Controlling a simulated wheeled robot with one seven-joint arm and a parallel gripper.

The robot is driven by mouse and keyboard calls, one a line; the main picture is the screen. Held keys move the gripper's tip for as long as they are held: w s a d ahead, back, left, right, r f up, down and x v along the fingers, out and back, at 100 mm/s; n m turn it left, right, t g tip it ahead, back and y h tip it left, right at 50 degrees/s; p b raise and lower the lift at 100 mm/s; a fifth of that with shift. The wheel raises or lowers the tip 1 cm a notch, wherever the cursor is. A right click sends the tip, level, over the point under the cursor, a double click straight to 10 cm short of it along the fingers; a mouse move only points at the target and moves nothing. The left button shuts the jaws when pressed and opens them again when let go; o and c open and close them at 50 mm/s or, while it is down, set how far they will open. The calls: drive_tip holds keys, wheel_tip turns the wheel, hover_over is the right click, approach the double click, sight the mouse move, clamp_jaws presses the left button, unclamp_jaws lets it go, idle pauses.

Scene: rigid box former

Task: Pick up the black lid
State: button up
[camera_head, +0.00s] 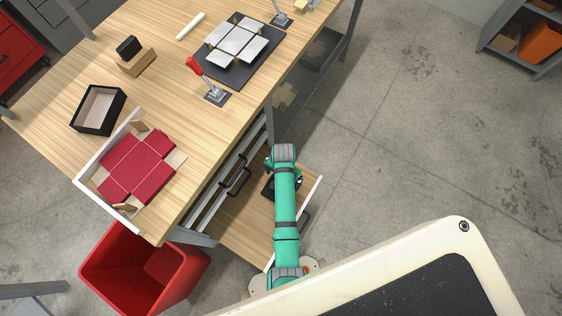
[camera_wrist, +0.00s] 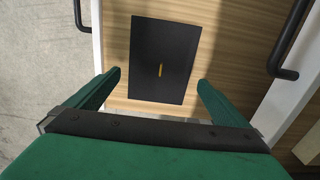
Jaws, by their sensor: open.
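The black lid (camera_wrist: 163,52) shows in the wrist view as a flat dark rectangle with a small orange mark in its middle. It lies on the wooden bottom of an open drawer (camera_wrist: 232,45). My gripper (camera_wrist: 159,77) is open, with its green fingers spread on either side of the lid's near part. Nothing is held between them. I cannot tell how far the fingertips are above the lid. In the head view my arm covers most of this spot, and only dark bits show beside it over the drawer (camera_head: 232,222).
The drawer's white walls and black bar handles (camera_wrist: 285,40) are close to the gripper. On the table stand an open black box (camera_head: 98,109), a red unfolded box blank (camera_head: 138,165) in a white-edged former, and a red-handled clamp (camera_head: 214,94). A red bin (camera_head: 145,270) stands below.

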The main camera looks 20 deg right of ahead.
sight(267, 192)
drive_tip(key=f, duration=0.4)
drive_tip(key=shift+s+a+f, duration=0.1)
drive_tip(key=shift+s+a, duration=0.2)
drive_tip(key=shift+f, duration=0.45)
drive_tip(key=c, duration=0.8)
drive_tip(key=shift+o, duration=0.2)
